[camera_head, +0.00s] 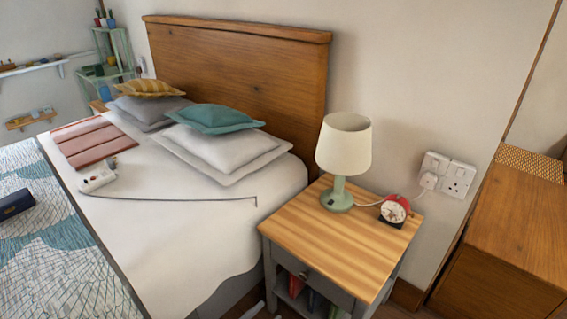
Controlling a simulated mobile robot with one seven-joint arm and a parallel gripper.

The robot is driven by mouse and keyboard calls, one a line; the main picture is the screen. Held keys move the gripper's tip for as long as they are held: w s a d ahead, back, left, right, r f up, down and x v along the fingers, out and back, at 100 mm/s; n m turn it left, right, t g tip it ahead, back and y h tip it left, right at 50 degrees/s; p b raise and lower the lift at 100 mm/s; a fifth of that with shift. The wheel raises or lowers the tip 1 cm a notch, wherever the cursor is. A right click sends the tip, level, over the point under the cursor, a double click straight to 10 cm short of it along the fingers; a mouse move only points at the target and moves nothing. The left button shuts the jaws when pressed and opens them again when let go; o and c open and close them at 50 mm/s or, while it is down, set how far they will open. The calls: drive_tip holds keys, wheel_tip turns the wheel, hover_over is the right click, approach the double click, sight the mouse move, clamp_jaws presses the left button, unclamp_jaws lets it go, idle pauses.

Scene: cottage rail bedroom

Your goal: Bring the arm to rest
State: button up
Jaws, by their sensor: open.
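I cannot make out my arm or my gripper in the head view. A small pale grey shape (253,311) shows at the bottom edge beside the nightstand, cut off by the frame, and I cannot tell what it is. The nightstand (300,236) has a striped wooden top, a grey body with a drawer, and an open shelf with several books below. On it stand a green lamp with a cream shade (344,146) and a red alarm clock (394,210).
Wall sockets (447,175) are above the nightstand. A wooden cabinet (510,235) stands at right. The nightstand's front top is clear.

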drive_tip(key=w+d+r+m+g+y, duration=0.1)
drive_tip(key=d+r+m+g, duration=0.4)
drive_tip(key=r, duration=0.5)
drive_tip(key=w+d+r+m+g+y, duration=0.1)
drive_tip(key=d+r+m+g, duration=0.1)
drive_tip(key=r+m+g, duration=0.5)
drive_tip(key=d+r+m+g+y, duration=0.2)
drive_tip(key=d+r+m, duration=0.25)
drive_tip(key=r, duration=0.75)
drive_tip(key=s+d+r+m+t+y, duration=0.35)
drive_tip(key=s+d+r+m, duration=0.3)
drive_tip(key=r, duration=0.35)
drive_tip(key=s+d+r+m+t+y, duration=0.2)
drive_tip(key=s+d+r+m+y, duration=0.25)
drive_tip(key=s+r, duration=0.45)
wheel_tip(320, 180, up, 25)
drive_tip(key=h+p, duration=0.1)
drive_tip(key=p, duration=2.2)
drive_tip(key=shift+w+f+m+p, duration=0.2)
drive_tip(key=shift+w+m+p, duration=0.2)
drive_tip(key=shift+m, duration=0.05)
